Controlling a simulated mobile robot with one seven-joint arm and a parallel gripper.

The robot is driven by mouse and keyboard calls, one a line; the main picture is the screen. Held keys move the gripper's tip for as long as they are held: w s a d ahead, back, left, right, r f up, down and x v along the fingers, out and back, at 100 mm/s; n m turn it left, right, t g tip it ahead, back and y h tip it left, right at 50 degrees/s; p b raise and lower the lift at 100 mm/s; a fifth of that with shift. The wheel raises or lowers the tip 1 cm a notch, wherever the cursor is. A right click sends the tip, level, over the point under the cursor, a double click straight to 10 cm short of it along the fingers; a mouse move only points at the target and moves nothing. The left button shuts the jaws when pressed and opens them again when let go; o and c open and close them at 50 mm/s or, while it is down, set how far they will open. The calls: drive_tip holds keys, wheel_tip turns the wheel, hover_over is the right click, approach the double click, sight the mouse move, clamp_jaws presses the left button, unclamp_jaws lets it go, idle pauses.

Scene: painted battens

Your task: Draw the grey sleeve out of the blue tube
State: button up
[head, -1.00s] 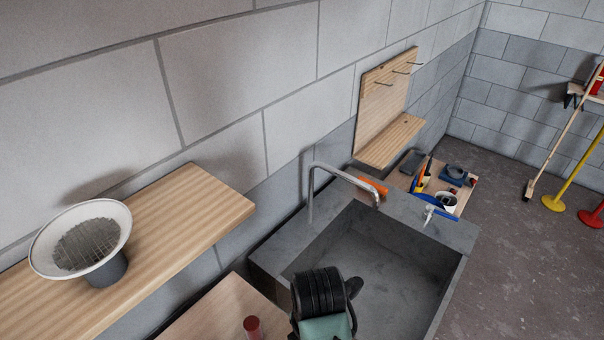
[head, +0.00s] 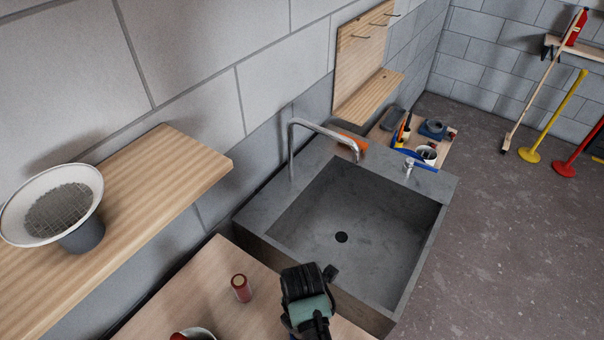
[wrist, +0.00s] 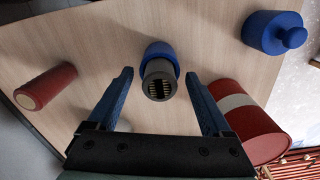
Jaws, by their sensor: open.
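The blue tube (wrist: 158,51) stands on the wooden bench top in the wrist view, its mouth towards the camera. The grey sleeve (wrist: 160,72) sticks out of it, dark and hollow, with pale ridged markings inside. My gripper (wrist: 159,76) is open, with one blue finger on each side of the sleeve. A gap shows between each finger and the sleeve, so neither appears to touch it. In the head view my dark wrist (head: 303,287) is over the bench; the tube, sleeve and fingertips cannot be made out there.
A blue knobbed piece (wrist: 272,33) and a red can with a pale band (wrist: 246,110) are at right. A stone sink (head: 345,235) with a tap adjoins the bench (head: 215,285). A wooden shelf (head: 150,190) holds a sieve-topped funnel.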

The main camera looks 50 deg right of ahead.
drive_tip(key=shift+f, duration=0.1)
clamp_jaws()
idle(0.8)
drive_tip(key=shift+r, duration=0.2)
drive_tip(key=shift+r+p, duration=3.75)
drive_tip(key=shift+p, duration=0.3)
drive_tip(key=shift+r, duration=1.5)
